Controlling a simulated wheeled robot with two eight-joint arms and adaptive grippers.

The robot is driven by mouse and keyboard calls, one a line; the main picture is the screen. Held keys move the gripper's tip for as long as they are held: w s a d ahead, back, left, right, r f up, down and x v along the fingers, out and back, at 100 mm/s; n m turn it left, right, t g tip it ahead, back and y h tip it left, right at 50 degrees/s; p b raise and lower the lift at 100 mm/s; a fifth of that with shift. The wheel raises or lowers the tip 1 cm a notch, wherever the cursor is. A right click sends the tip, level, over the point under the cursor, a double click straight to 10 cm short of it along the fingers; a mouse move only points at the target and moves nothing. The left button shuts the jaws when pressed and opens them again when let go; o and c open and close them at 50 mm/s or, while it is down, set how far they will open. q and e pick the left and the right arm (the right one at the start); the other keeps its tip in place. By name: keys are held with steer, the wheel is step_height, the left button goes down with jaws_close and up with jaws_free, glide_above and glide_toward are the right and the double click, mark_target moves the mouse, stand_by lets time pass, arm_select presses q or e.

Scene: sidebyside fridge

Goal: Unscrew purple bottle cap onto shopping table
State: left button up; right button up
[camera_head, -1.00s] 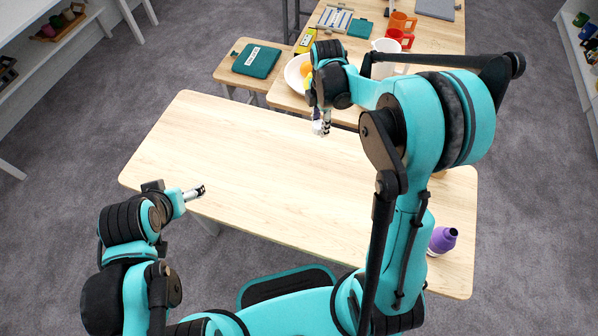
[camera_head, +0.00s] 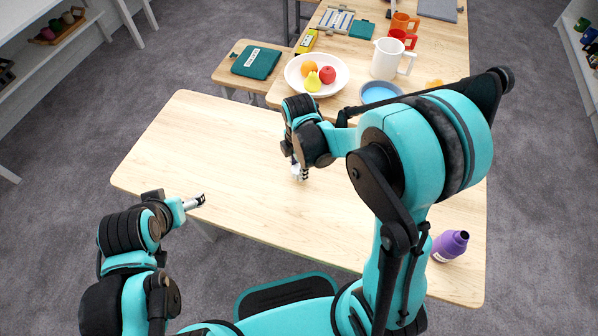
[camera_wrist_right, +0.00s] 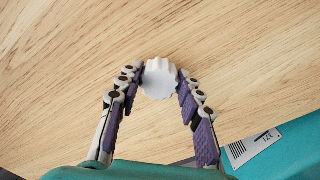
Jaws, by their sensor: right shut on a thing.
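The purple bottle (camera_head: 449,247) stands on the right end of the light wooden table (camera_head: 230,135), beside my right arm, with its neck uncapped. My right gripper (camera_head: 299,174) is over the middle of this table. In the right wrist view, its two purple-padded fingers (camera_wrist_right: 160,82) are shut on a white ridged cap (camera_wrist_right: 159,77), with wood grain behind it. I cannot tell how far the cap is from the tabletop. My left gripper (camera_head: 198,200) is near the table's front left edge, apart from the bottle. Its fingers are too small to read.
A second table behind holds a fruit plate (camera_head: 338,83), a blue bowl (camera_head: 366,96), a white pitcher (camera_head: 384,66) and mugs (camera_head: 403,38). A stool (camera_head: 226,74) with a green book stands beside it. The near table's left half is clear.

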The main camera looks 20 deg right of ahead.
steer(key=shift+f, duration=0.6)
steer(key=shift+f, duration=0.15)
steer(key=o, duration=1.3)
